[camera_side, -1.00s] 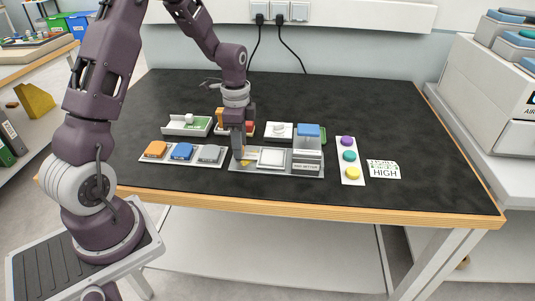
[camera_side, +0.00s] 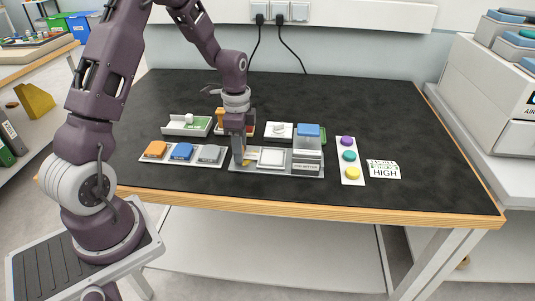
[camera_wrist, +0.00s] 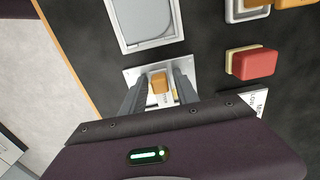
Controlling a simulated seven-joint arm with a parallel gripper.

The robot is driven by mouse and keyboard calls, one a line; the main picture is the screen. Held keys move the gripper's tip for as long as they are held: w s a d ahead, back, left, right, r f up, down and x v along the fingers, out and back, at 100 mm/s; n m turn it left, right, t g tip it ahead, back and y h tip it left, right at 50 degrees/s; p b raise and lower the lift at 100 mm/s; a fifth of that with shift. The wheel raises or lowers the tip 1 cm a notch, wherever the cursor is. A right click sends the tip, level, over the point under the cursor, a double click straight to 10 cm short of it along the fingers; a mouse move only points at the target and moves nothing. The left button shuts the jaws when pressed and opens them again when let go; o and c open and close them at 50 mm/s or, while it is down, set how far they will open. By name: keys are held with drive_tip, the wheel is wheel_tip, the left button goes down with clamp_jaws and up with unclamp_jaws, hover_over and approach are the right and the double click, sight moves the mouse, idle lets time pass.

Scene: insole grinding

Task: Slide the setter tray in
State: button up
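The setter tray (camera_side: 271,158) looks to be the pale, light-rimmed square on a long grey base plate (camera_side: 315,171); it also shows at the top of the wrist view (camera_wrist: 146,20). My gripper (camera_side: 239,161) points down at the left end of the base. In the wrist view its fingers (camera_wrist: 162,86) are apart, one on each side of a small orange block (camera_wrist: 160,83). I see gaps beside the block; contact is not clear.
Orange, blue and grey pieces lie on a white strip (camera_side: 197,161) to the left. Behind are a white tray (camera_side: 174,127) and a red block (camera_wrist: 252,63). Purple, teal and yellow buttons sit on a panel (camera_side: 351,163) beside a HIGH card (camera_side: 384,170). The back of the table is free.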

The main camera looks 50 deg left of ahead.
sight(272, 157)
clamp_jaws()
drive_tip(key=shift+w+d, duration=3.1)
drive_tip(key=shift+w, duration=0.05)
unclamp_jaws()
drive_tip(key=shift+r, duration=3.55)
